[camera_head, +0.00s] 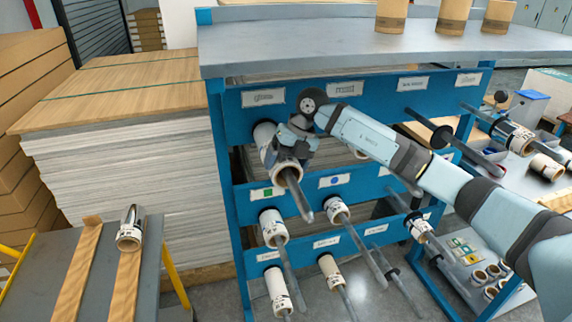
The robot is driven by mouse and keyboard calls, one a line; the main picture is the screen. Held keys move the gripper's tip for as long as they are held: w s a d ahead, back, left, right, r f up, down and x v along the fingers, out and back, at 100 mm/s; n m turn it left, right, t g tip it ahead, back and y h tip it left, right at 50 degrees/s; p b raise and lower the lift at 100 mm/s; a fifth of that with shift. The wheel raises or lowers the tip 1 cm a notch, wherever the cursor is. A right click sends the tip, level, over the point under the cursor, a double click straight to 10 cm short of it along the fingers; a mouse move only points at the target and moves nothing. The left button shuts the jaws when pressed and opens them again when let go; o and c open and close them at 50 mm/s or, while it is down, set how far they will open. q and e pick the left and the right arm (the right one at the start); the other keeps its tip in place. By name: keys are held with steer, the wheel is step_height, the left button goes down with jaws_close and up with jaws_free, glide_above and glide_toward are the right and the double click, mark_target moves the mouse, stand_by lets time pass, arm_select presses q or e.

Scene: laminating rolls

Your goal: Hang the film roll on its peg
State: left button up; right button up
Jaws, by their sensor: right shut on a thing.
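A film roll (270,156) with a white and grey wrap and a tan core sits under the leftmost label of the blue rack's (236,120) top row. A grey peg (300,199) sticks out of its near end, so the roll appears to be around the peg. My right gripper (292,146) is at this roll's upper right side and is shut on it. The gripper hides part of the roll, and its fingertips are hard to make out. My left gripper is not in view.
Other rolls hang on lower pegs, such as one under the green label (273,228). Another roll (130,238) lies on a slatted cart (38,275) at lower left. Stacked sheets (125,165) stand left of the rack.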

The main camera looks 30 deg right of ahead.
steer(key=o, duration=0.9)
steer(key=b+v, duration=0.1)
steer(key=v, duration=0.6)
steer(key=shift+d+r, duration=0.1)
steer(key=shift+r, duration=0.15)
